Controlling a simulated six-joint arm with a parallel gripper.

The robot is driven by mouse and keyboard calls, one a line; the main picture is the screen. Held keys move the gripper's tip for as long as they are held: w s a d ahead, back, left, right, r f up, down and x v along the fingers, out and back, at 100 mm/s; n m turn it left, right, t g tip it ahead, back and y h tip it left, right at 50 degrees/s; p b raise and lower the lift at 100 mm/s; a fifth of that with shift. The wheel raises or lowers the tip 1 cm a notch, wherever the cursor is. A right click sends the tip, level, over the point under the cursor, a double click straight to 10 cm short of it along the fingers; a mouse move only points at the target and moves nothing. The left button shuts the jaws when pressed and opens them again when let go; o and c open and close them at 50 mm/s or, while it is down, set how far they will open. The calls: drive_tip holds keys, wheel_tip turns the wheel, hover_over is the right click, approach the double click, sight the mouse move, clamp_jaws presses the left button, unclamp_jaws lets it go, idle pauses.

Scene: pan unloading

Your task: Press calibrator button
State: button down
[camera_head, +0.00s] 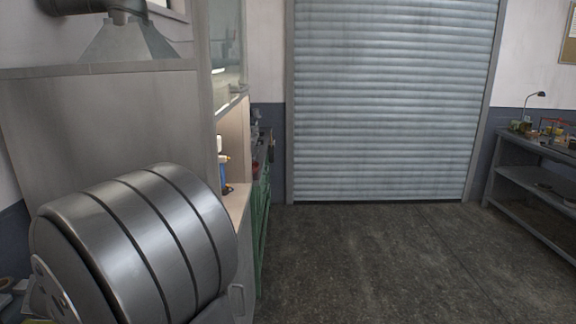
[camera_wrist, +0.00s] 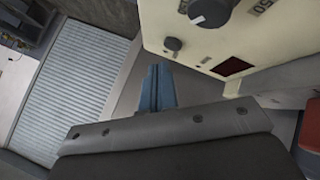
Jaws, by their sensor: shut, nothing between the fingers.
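In the wrist view, a cream-coloured instrument panel (camera_wrist: 200,50), which looks like the calibrator, fills the upper right at a tilt. It carries a grey knob (camera_wrist: 211,12), a small dark knob (camera_wrist: 173,43) and a dark red rectangle (camera_wrist: 231,67). I cannot tell which of these is the button. My gripper (camera_wrist: 158,70) shows as blue-grey fingers closed together with nothing between them. The fingertips appear just left of and below the small dark knob; contact cannot be made out. Neither my gripper nor the calibrator is recognisable in the head view.
A large ribbed metal drum (camera_head: 140,245) blocks the lower left of the head view, beside a pale cabinet (camera_head: 110,120). A roller shutter (camera_head: 395,100) closes the back wall. A metal bench (camera_head: 535,175) with small items stands at right. The dark floor (camera_head: 370,260) between is clear.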

drive_tip(key=shift+r, duration=3)
drive_tip(key=shift+f, duration=3.95)
wheel_tip(320, 180, up, 14)
drive_tip(key=w+d+m+g, duration=0.1)
drive_tip(key=m+g, duration=0.3)
drive_tip(key=g, duration=0.2)
drive_tip(key=shift+d+f+y, duration=0.15)
drive_tip(key=shift+f+y, duration=0.05)
drive_tip(key=shift+y, duration=0.2)
